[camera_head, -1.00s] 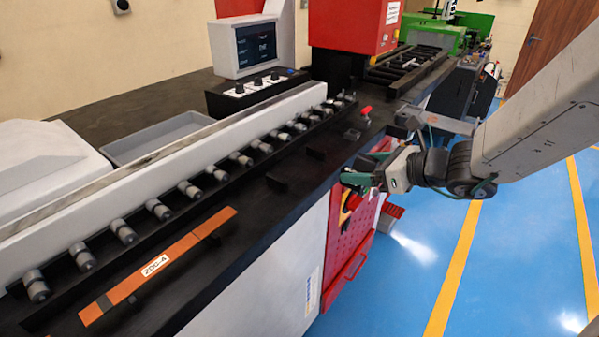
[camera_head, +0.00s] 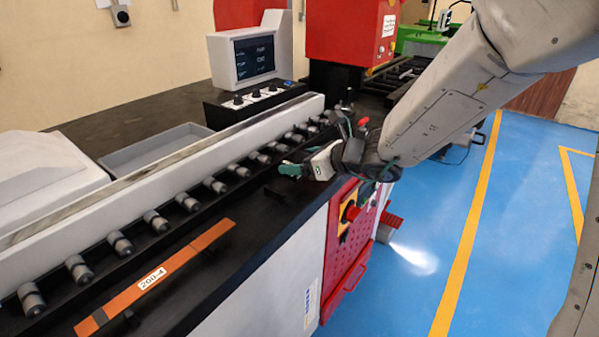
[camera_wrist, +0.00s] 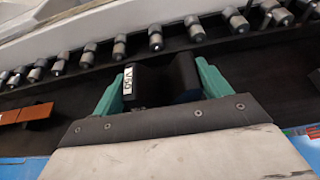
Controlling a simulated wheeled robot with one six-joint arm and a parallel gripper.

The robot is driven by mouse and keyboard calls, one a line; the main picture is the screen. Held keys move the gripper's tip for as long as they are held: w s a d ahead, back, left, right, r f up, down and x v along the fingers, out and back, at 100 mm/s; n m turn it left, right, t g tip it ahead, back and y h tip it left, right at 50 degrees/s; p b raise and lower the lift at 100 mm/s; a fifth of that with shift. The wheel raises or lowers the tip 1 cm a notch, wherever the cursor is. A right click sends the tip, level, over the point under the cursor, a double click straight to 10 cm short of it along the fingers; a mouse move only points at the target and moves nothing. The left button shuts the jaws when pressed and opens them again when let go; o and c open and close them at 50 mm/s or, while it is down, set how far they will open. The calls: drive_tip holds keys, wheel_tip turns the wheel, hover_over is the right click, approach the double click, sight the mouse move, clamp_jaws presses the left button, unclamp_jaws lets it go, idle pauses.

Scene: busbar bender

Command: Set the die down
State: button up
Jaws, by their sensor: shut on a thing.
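My gripper (camera_head: 285,170) is over the black bench top (camera_head: 228,285), near its front edge and in front of the roller row. In the wrist view its green fingers (camera_wrist: 162,78) are shut on a black die (camera_wrist: 181,75) with a notched top and a white label reading V60. The die sits between the two fingers, with the bench top behind it. In the head view I cannot tell the die apart from the dark bench, nor whether it touches the surface.
A row of grey rollers (camera_head: 187,201) runs along the white rail. An orange bar (camera_head: 190,258) with a white label lies on the bench at the left. A grey tray (camera_head: 158,148) and a control panel with a screen (camera_head: 252,55) stand behind. A red lever (camera_head: 363,121) is nearby.

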drive_tip(key=shift+w+a+r, duration=0.1)
drive_tip(key=shift+w+a, duration=0.1)
drive_tip(key=shift+a, duration=0.05)
drive_tip(key=shift+f, duration=1.75)
drive_tip(key=shift+f, duration=0.15)
drive_tip(key=o, duration=1.8)
drive_tip(key=shift+f, duration=0.1)
drive_tip(key=shift+c, duration=0.2)
